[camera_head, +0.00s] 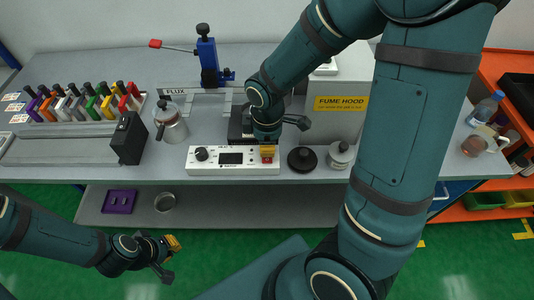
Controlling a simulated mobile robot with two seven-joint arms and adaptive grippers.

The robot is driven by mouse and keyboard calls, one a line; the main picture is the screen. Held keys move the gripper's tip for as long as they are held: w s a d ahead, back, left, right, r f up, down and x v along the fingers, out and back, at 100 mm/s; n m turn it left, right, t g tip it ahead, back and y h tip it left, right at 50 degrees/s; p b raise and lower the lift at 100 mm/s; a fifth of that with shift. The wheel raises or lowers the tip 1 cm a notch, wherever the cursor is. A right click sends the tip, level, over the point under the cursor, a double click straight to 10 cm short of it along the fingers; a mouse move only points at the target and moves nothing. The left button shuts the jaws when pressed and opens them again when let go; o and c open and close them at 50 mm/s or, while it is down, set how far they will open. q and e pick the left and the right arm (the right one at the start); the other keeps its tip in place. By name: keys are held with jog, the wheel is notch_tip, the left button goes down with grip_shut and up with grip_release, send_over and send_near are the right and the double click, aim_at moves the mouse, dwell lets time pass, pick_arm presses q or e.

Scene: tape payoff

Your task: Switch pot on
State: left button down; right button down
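A white control box (210,169) sits at the table's front edge with a black knob (201,154) and a dark display. A red-and-yellow patch (267,151) shows at its right end, likely its switch. My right gripper (272,143) is right above this patch, pointing down. I cannot tell whether it touches, nor how its fingers stand. A dark block (237,124) behind the box, likely the pot, is partly hidden by my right wrist. My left gripper (167,258) is low in front of the table, far from the box. Its fingers are too small to read.
A metal canister (170,123) and a black block (128,138) stand left of the box. A black round item (302,159) and a small jar (340,154) stand to its right. The fume hood (335,115) is behind. A blue stand (208,58) is at the back.

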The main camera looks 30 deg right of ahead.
jog(key=shift+f+b, duration=0.4)
jog(key=shift+f, duration=0.15)
jog(key=shift+r, duration=0.15)
notch_tip(320, 180, up, 7)
jog(key=p, duration=0.6)
dwell(0.5)
